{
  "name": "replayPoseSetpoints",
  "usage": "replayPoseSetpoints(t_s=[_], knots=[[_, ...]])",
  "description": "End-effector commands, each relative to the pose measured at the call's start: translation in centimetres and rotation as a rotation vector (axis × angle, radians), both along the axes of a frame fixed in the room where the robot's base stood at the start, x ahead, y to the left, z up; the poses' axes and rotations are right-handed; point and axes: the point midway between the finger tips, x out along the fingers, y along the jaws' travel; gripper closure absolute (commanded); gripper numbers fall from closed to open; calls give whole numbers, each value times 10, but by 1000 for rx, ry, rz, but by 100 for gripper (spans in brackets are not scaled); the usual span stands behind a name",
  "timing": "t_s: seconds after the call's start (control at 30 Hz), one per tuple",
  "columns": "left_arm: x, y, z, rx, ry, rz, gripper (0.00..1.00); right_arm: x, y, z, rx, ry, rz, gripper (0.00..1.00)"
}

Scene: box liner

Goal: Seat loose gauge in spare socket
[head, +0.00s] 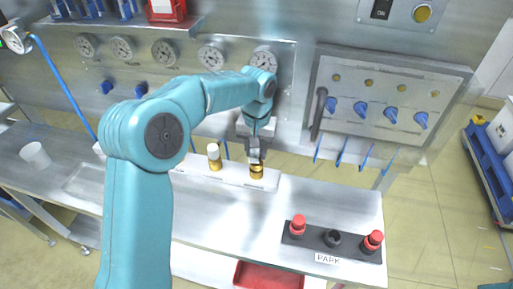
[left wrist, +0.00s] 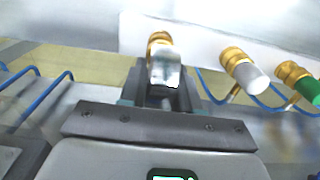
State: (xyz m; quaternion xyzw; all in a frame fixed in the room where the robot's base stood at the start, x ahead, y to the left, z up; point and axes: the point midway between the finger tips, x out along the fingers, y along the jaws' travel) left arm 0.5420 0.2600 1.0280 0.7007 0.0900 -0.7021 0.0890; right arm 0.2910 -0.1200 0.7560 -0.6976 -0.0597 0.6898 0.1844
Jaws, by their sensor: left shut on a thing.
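My left gripper (head: 254,157) is shut on a brass-collared fitting with a shiny silver body. In the left wrist view this fitting (left wrist: 164,64) sits between the fingers. In the head view its brass part (head: 257,172) shows just below the fingers, at the right end of a pale strip (head: 232,178) on the bench. I cannot tell whether its base touches the strip. Several round dial gauges (head: 122,48) sit on the back panel. No part is clearly marked as the loose gauge or the spare socket. My right gripper is not in view.
A white-capped brass fitting (head: 214,155) stands close left of the held one; a green-capped one (left wrist: 300,82) shows in the wrist view. A black PARK block (head: 312,241) with two red knobs stands at right. A red tray (head: 268,276) lies in front. The bench middle is clear.

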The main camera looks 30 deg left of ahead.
Motion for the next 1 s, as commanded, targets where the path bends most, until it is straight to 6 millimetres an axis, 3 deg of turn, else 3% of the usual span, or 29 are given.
replayPoseSetpoints(t_s=[1.0], knots=[[-1, 0, -17, -1, 3, 0, 100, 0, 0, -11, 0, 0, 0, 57]])
